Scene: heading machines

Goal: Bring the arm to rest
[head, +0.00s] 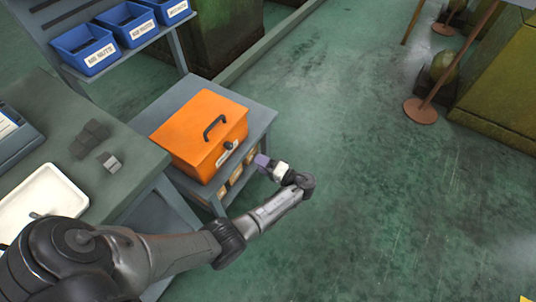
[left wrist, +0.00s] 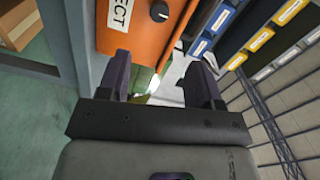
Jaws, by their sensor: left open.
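My left arm reaches in from the lower left of the head view. My left gripper (head: 262,161) is beside the front of an orange box (head: 203,136) with a dark handle and a dark knob. In the left wrist view the left gripper (left wrist: 160,80) has its two dark fingers apart, with nothing between them. The orange box (left wrist: 140,35) is just beyond the fingers there, with its knob and a white label partly in view. Whether the fingers touch the box cannot be told. My right gripper is in neither view.
The orange box stands on a grey stand (head: 262,115). A grey-green workbench (head: 125,160) at left holds a white tray (head: 45,195) and dark blocks (head: 88,138). Blue labelled bins (head: 85,48) stand on a shelf behind. Green floor (head: 380,200) is clear at right, with posts (head: 420,110) farther back.

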